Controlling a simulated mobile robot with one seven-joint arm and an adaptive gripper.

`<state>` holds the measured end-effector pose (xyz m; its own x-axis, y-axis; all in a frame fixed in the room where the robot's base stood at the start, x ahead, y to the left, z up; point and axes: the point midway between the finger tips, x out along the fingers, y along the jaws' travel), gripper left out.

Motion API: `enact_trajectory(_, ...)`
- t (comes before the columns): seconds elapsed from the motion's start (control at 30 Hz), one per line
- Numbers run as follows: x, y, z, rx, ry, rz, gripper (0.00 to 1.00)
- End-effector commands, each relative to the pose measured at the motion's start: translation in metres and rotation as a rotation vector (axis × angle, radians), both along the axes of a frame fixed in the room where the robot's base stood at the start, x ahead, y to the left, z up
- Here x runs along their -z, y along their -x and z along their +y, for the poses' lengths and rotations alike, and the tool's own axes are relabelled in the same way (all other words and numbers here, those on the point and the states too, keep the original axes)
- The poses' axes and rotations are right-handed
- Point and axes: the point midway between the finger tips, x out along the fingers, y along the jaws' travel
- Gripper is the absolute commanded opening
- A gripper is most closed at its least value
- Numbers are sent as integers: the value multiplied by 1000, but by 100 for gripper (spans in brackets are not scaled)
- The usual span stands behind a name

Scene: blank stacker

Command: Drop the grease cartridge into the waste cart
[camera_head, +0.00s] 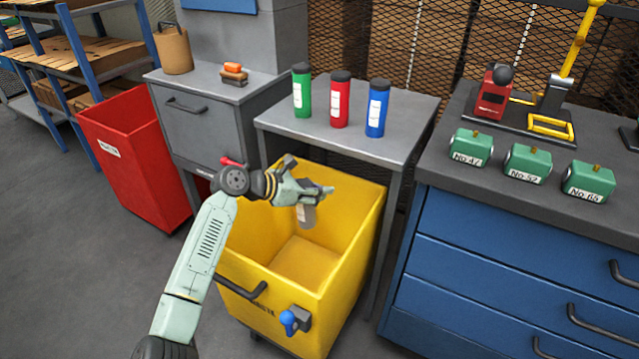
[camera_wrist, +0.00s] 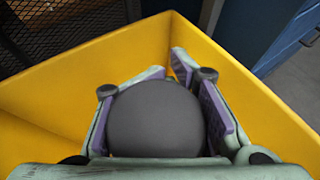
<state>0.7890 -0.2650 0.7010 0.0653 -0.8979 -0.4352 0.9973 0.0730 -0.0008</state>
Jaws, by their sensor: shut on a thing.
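The waste cart (camera_head: 362,238) is a yellow open-topped bin with a black handle, in the middle of the head view. My gripper (camera_head: 312,192) is over its open top and shut on a small cylinder, which I take as the grease cartridge (camera_head: 306,216). In the head view the cartridge hangs below the fingers, greyish, partly hidden by them. In the wrist view its dark round end (camera_wrist: 157,118) sits between the two fingers of my gripper (camera_wrist: 160,105), with the yellow cart walls (camera_wrist: 250,85) around. The cart floor looks empty where visible.
A grey table (camera_head: 350,138) behind the cart holds green (camera_head: 302,92), red (camera_head: 340,98) and blue (camera_head: 377,108) cylinders. A red cart (camera_head: 140,165) stands at left. A blue drawer bench (camera_head: 500,265) with green blocks (camera_head: 527,163) is close on the right.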

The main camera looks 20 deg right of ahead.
Motion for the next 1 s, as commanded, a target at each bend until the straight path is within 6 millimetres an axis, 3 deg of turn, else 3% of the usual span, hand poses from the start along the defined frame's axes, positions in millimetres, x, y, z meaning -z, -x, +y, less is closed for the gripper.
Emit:
enact_trajectory(0.27,3,0,0,0,0,-1,0)
enact_trajectory(0.3,3,0,0,0,0,-1,24)
enact_trajectory(0.8,3,0,0,0,0,-1,57)
enact_trajectory(1.0,3,0,0,0,0,-1,58)
